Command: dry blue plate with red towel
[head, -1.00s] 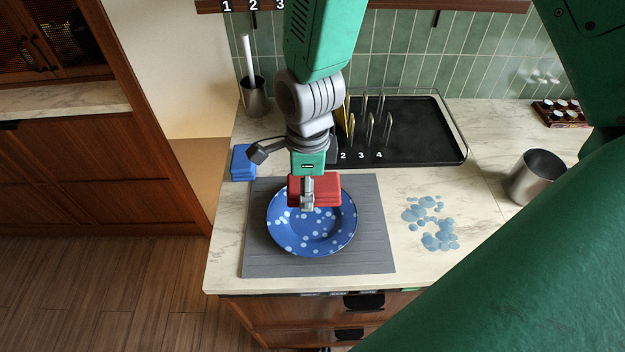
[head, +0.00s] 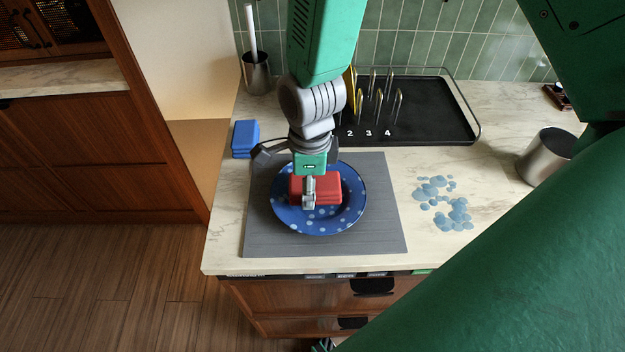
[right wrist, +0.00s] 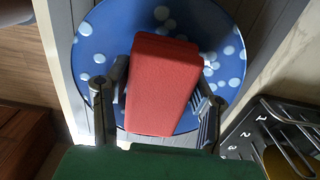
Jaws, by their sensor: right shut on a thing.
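The blue plate (head: 345,215) with pale spots lies on a grey mat on the counter. It also fills much of the right wrist view (right wrist: 85,55). The red towel (head: 327,190) is a folded block over the plate's middle, and it shows large in the right wrist view (right wrist: 160,85). My right gripper (head: 308,192) is above the plate, its fingers on both sides of the towel (right wrist: 158,95), shut on it. Whether the towel presses on the plate is hard to tell. My left gripper is not in view.
The grey mat (head: 390,235) lies near the counter's front edge. A black tray (head: 440,120) with a wire rack and numbered slots stands behind. Blue folded cloths (head: 245,138) are at left. Water puddles (head: 445,205) and a metal cup (head: 545,158) are at right.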

